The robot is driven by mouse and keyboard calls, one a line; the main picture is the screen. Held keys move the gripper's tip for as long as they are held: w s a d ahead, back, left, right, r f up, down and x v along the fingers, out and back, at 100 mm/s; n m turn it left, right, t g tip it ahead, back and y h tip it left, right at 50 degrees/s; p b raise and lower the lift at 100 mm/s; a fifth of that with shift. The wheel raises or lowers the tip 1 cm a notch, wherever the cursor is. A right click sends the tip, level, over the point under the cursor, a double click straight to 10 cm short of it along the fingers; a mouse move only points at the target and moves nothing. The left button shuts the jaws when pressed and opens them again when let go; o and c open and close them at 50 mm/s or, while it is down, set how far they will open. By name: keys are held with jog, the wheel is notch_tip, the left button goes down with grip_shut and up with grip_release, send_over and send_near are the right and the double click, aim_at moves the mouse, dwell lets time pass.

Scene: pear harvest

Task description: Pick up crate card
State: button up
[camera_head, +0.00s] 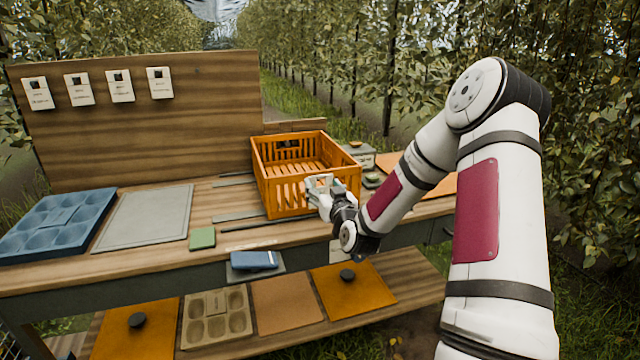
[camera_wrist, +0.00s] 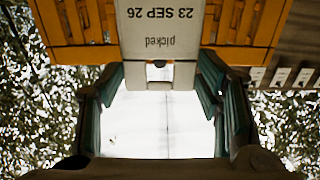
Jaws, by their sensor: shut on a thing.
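The crate card (camera_wrist: 162,25) is white and printed "23 SEP 26" and "picked", upside down in the wrist view. My gripper (camera_wrist: 158,75) is shut on its near end, with a dark finger on each side. In the head view my gripper (camera_head: 322,192) is at the front right of the orange crate (camera_head: 284,190), where the card is small and hard to tell from the fingers. The crate stands upright on the bench and looks empty. The wrist view shows orange slats behind the card; I cannot tell whether the card touches them.
Several white tags (camera_head: 120,87) hang on the wooden backboard (camera_head: 150,130). A blue moulded tray (camera_head: 58,222), a grey mat (camera_head: 145,217) and a green block (camera_head: 202,238) lie left of the crate. A blue object (camera_head: 254,260) sits at the bench front. A lower shelf holds orange panels (camera_head: 352,290).

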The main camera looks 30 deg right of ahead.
jog(key=p+v, duration=0.1)
jog(key=v, duration=1.3)
jog(key=shift+s+p, duration=0.15)
jog(key=shift+p, duration=0.15)
